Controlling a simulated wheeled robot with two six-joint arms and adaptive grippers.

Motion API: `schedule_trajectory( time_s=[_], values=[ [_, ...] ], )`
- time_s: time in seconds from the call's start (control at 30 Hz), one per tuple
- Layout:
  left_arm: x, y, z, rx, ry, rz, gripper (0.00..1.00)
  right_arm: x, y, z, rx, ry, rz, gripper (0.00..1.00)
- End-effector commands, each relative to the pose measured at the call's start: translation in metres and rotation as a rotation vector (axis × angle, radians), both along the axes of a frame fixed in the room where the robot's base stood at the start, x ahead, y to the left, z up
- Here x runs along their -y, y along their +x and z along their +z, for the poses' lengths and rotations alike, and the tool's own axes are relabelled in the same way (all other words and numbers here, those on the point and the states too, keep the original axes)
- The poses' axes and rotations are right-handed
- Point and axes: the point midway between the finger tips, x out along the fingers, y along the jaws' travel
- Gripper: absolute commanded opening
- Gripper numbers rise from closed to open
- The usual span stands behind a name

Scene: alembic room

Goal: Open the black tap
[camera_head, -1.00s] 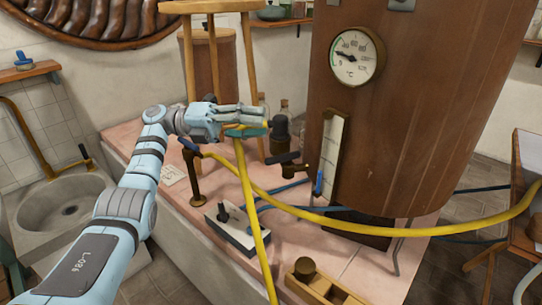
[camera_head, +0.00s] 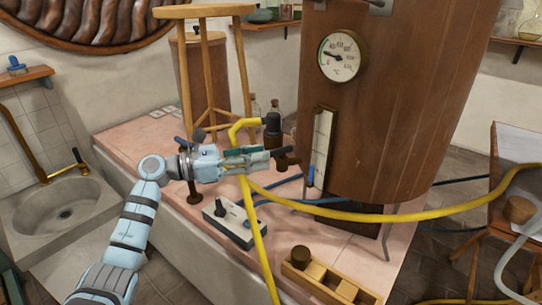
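My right gripper is not in view.
A yellow hose (camera_head: 355,216) crosses the pink platform. A black upright fitting (camera_head: 272,130) stands behind my gripper. A wooden stool (camera_head: 207,50) stands behind, a control box (camera_head: 229,222) in front.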

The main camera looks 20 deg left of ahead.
Motion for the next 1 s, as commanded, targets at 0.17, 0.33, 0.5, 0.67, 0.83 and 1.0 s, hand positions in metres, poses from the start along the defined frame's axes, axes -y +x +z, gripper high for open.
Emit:
schedule_trajectory(
  time_s=[0.17,0.33,0.5,0.67,0.83,1.0],
  values=[
    [0.018,0.012,0.0,0.001,-0.001,0.001,0.35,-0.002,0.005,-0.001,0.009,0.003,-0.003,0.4],
    [0.022,0.015,-0.001,-0.001,0.001,0.001,0.35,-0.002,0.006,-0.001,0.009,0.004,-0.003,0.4],
    [0.022,0.015,-0.001,-0.001,0.001,0.001,0.33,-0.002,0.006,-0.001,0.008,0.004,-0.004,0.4],
    [0.021,0.015,-0.001,-0.001,0.001,0.002,0.07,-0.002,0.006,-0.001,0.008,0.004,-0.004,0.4],
    [0.021,0.014,-0.001,-0.001,0.001,0.001,0.0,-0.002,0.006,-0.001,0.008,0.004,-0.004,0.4],
    [0.022,0.014,-0.001,-0.003,0.002,0.005,0.0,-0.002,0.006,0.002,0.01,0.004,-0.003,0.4]
  ],
)
